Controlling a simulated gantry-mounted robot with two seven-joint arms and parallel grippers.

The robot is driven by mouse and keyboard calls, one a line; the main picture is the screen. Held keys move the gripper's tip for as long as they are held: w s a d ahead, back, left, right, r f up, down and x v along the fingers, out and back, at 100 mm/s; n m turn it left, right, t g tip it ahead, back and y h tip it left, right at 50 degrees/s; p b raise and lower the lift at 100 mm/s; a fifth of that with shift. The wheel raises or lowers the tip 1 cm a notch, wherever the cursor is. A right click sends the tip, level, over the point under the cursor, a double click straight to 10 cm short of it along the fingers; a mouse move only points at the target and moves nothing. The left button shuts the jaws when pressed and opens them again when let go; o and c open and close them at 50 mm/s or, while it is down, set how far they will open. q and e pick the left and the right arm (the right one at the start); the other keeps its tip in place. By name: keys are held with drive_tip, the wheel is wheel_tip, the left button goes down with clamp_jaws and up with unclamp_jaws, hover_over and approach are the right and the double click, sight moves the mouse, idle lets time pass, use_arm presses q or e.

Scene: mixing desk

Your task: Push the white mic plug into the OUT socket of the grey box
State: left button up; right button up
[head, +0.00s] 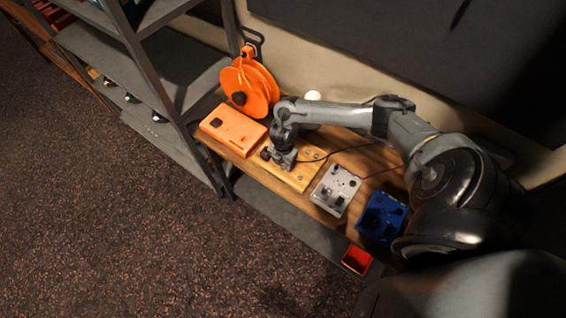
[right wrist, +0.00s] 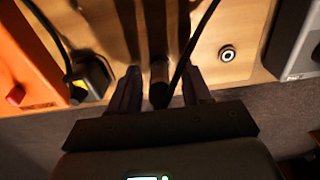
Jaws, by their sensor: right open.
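The grey box (head: 335,190) sits on the desk in the head view, right of a yellow wooden block. Its edge also shows at the right of the right wrist view (right wrist: 300,52). Its OUT socket cannot be made out. My right gripper (head: 281,160) is low over the wooden block. In the right wrist view its fingers (right wrist: 160,78) are open, one on each side of a dark cylindrical plug (right wrist: 159,88) with a black cable (right wrist: 196,40). The plug looks dark here; I cannot tell whether it is the white mic plug. My left gripper is out of view.
The wooden block (right wrist: 228,75) has a round metal socket (right wrist: 227,54). An orange box (head: 233,128) is to its left, with a black plug (right wrist: 90,77) close by. A blue box (head: 382,217) and red bin (head: 356,260) are to the right; an orange reel (head: 250,85) stands behind.

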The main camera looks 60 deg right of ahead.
idle(0.5)
clamp_jaws()
drive_tip(key=shift+r+p, duration=0.1)
drive_tip(key=shift+p, duration=0.2)
drive_tip(key=shift+r+p, duration=2.7)
drive_tip(key=shift+p, duration=0.05)
drive_tip(key=shift+r, duration=0.2)
